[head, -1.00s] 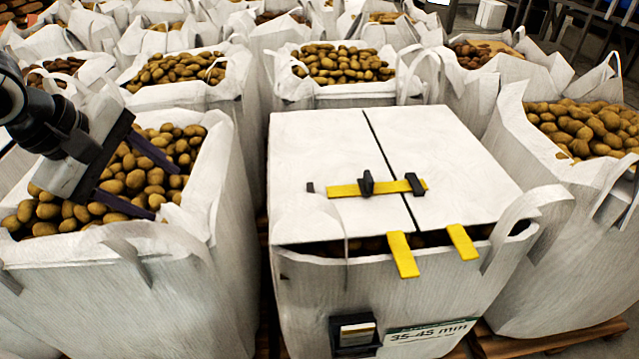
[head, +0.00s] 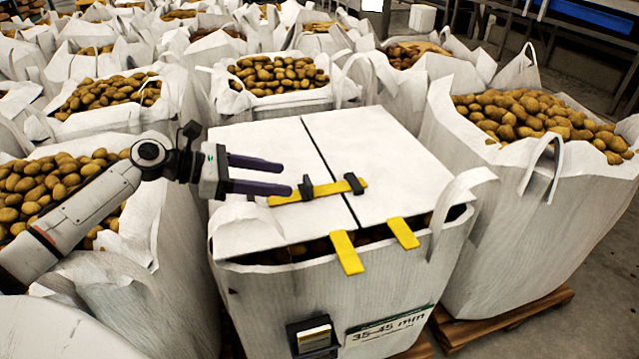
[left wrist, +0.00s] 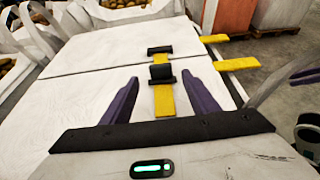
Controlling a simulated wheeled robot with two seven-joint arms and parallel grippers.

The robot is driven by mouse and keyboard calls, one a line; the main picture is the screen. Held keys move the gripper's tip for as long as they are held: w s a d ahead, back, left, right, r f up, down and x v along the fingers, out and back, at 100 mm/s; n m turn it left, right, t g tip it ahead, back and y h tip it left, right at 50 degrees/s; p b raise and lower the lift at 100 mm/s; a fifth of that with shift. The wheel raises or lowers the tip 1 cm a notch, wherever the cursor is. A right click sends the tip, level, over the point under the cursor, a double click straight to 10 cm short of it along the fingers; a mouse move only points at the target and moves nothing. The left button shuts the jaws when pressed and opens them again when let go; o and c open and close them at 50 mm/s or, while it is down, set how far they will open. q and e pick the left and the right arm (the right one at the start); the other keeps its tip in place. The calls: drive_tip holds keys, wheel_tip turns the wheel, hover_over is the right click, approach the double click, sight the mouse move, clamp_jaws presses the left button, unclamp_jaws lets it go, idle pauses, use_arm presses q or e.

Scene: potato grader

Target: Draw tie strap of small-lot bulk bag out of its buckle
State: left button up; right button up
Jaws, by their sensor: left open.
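The yellow tie strap (head: 318,191) lies across the seam of the white top flaps (head: 385,150) of the small-lot bulk bag (head: 330,285). It runs through a black buckle (head: 305,187), with another black piece (head: 354,183) farther right along it. My left gripper (head: 287,176) is open and empty, its purple fingers pointing right toward the strap's left end, just short of the buckle. In the left wrist view the strap (left wrist: 164,100) and buckle (left wrist: 161,73) lie ahead, between the lines of the two fingers (left wrist: 158,97).
Two yellow tabs (head: 347,252) hang over the bag's front edge. A black holder (head: 313,337) and a "35-45 mm" label (head: 388,326) are on its front. Open potato bags stand close around, one at right (head: 500,200) with upright loops. Grey floor is free at far right.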

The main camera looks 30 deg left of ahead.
sight(305, 183)
use_arm(q)
drive_tip(key=x, duration=0.8)
drive_tip(key=shift+b, duration=0.3)
use_arm(e)
drive_tip(key=shift+f, duration=0.3)
